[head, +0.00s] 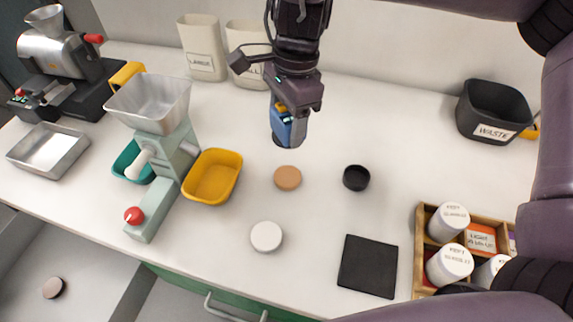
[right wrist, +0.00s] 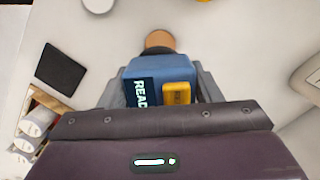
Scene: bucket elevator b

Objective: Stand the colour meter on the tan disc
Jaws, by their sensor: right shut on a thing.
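The colour meter (head: 283,127) is a blue block with a yellow part on it. My right gripper (head: 284,108) is shut on it and holds it upright, it seems above the counter and behind the tan disc. In the right wrist view the meter (right wrist: 160,75) shows a dark "READ" label and a yellow button between the fingers. The tan disc (head: 288,178) lies flat and bare on the counter, just below the meter in the head view. In the right wrist view the tan disc (right wrist: 160,39) shows partly past the meter's far edge. My left gripper is not in view.
A yellow tray (head: 213,177) and a pale green machine (head: 160,185) stand left of the disc. A black cup (head: 356,178), a white disc (head: 266,237) and a black mat (head: 368,266) lie nearby. A waste bin (head: 493,110) and a wooden rack (head: 420,250) are at right.

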